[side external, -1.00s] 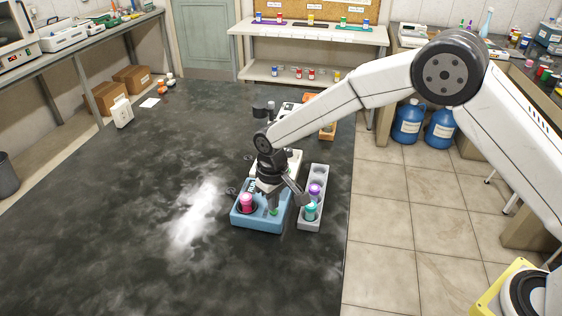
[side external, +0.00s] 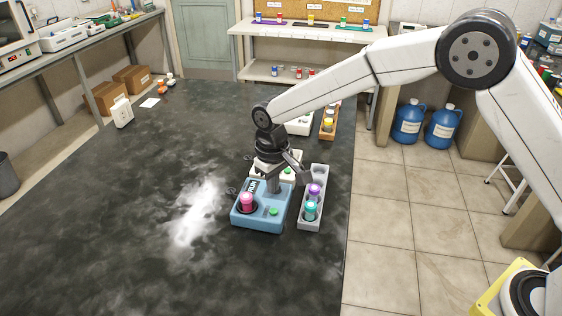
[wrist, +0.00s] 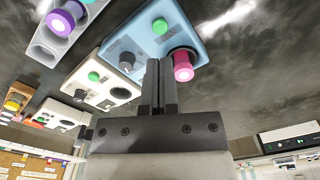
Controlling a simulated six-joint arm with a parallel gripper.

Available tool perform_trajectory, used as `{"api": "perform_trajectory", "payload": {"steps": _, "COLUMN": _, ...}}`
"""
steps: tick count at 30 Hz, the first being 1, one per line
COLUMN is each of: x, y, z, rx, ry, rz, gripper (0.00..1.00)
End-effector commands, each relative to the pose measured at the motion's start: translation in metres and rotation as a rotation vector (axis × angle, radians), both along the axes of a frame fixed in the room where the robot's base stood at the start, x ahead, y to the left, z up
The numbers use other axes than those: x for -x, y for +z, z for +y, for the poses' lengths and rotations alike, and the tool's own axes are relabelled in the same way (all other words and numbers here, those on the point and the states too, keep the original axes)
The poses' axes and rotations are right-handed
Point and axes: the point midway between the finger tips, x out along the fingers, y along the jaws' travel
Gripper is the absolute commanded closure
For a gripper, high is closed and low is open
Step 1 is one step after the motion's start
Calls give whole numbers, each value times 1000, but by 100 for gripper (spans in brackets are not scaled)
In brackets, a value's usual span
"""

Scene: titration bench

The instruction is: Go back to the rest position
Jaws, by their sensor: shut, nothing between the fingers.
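My gripper (side external: 273,190) is shut and empty, pointing down above the rear part of the blue device (side external: 262,222). In the wrist view its two fingers (wrist: 159,62) are together, with the blue device (wrist: 133,32) beyond them. A pink-capped vial (side external: 246,201) stands in the device's well; it also shows in the wrist view (wrist: 183,68). A green button (side external: 273,212) on the device's front right is clear of the fingers and shows in the wrist view (wrist: 160,26). I cannot tell the exact gap between fingertips and device.
A grey rack (side external: 311,222) with purple-capped (side external: 314,190) and teal-capped (side external: 310,208) vials stands close on the right. A white device (wrist: 90,77) with a green button is behind. An orange rack (side external: 328,128) is farther back.

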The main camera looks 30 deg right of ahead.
Motion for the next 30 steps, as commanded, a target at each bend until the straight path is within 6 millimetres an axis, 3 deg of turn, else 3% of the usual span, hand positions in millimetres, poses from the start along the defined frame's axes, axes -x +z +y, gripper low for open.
{"api": "perform_trajectory", "payload": {"steps": 20, "x": 2, "y": 10, "z": -5, "rx": -1, "ry": -5, "rz": -3, "gripper": 100}}
{"api": "perform_trajectory", "payload": {"steps": 26, "x": 12, "y": 17, "z": -26, "rx": -8, "ry": -29, "rz": -22, "gripper": 100}}
{"api": "perform_trajectory", "payload": {"steps": 30, "x": 26, "y": 24, "z": -52, "rx": -15, "ry": -57, "rz": -45, "gripper": 100}}
